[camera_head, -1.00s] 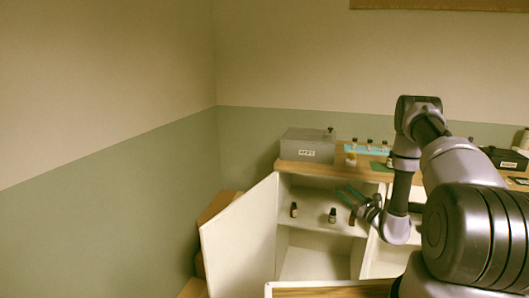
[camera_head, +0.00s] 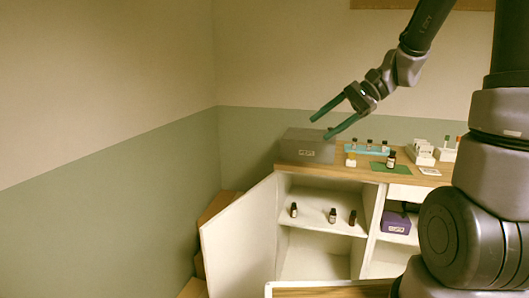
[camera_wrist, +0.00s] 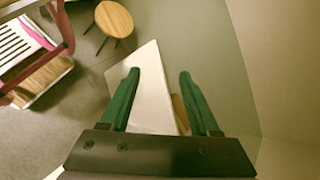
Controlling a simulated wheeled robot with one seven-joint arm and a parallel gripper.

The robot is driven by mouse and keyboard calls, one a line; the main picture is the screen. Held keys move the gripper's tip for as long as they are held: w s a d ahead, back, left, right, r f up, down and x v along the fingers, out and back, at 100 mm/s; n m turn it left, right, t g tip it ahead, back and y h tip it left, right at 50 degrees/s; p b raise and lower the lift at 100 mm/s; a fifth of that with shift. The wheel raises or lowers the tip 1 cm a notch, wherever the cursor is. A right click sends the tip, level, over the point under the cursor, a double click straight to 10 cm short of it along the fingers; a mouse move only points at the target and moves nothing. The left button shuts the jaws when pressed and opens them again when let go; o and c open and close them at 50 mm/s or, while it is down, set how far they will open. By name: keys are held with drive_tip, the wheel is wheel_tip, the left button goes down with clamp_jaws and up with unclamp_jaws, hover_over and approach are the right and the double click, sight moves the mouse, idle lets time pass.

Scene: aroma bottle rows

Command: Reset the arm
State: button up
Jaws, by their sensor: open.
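My gripper (camera_head: 324,124) is open and empty, with two green fingers. In the head view it is raised above the cabinet top, in front of the grey box. In the wrist view its fingers (camera_wrist: 157,82) point toward the open white door, with nothing between them. Several small dark bottles (camera_head: 333,215) stand upright on the shelf inside the open cabinet, well below the gripper. A dark bottle (camera_head: 391,159) stands on a green mat (camera_head: 404,169) on the cabinet top.
The grey labelled box (camera_head: 306,146) is close to my gripper. The white door (camera_head: 240,238) stands open to the left. Also there: a teal rack (camera_head: 368,149), white racks (camera_head: 423,152), a purple box (camera_head: 396,222) and, in the wrist view, a round stool (camera_wrist: 114,18). The left wall side is free.

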drive_tip(key=s+d+r+n+t+h, duration=0.4)
drive_tip(key=s+d+r+t+h, duration=0.3)
drive_tip(key=s, duration=0.4)
drive_tip(key=shift+s+d+r+t+h, duration=0.3)
drive_tip(key=shift+d+r+h, duration=0.3)
drive_tip(key=shift+d, duration=0.45)
drive_tip(key=shift+f, duration=0.1)
